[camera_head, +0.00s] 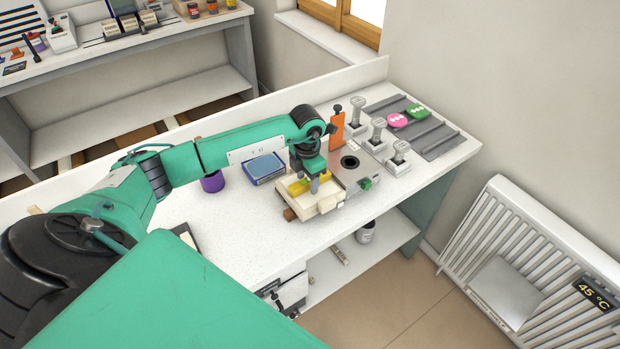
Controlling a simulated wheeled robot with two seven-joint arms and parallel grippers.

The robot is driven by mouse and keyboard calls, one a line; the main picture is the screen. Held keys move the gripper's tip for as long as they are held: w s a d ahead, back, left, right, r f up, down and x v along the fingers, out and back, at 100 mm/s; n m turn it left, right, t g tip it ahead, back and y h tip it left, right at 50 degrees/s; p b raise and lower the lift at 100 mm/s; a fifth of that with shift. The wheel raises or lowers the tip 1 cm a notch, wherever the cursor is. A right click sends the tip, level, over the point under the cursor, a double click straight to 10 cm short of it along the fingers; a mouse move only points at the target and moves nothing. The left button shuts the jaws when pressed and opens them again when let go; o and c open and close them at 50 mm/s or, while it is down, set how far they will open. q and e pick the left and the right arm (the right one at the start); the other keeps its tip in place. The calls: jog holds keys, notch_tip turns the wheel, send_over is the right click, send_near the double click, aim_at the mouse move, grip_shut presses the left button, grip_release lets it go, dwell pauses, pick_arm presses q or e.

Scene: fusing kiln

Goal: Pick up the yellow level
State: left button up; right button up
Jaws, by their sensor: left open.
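The yellow level (297,187) shows as a small yellow piece on a cream block-like holder (322,205) near the front edge of the white worktop. My left gripper (314,185) points down right over it, its fingers beside the level's right end. It is open. The fingers and wrist hide part of the level, and I cannot tell whether they touch it. My right gripper is out of view.
A grey plate with a dark round hole (349,162) and an orange upright piece (337,132) stand just right of the gripper. Several grey stands (378,130) are farther right. A blue box (265,168) and purple cup (213,182) lie left. The worktop's front left is mostly clear.

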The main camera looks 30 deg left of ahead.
pick_arm(q)
jog(key=shift+f, duration=0.1)
jog(key=c, duration=1.1)
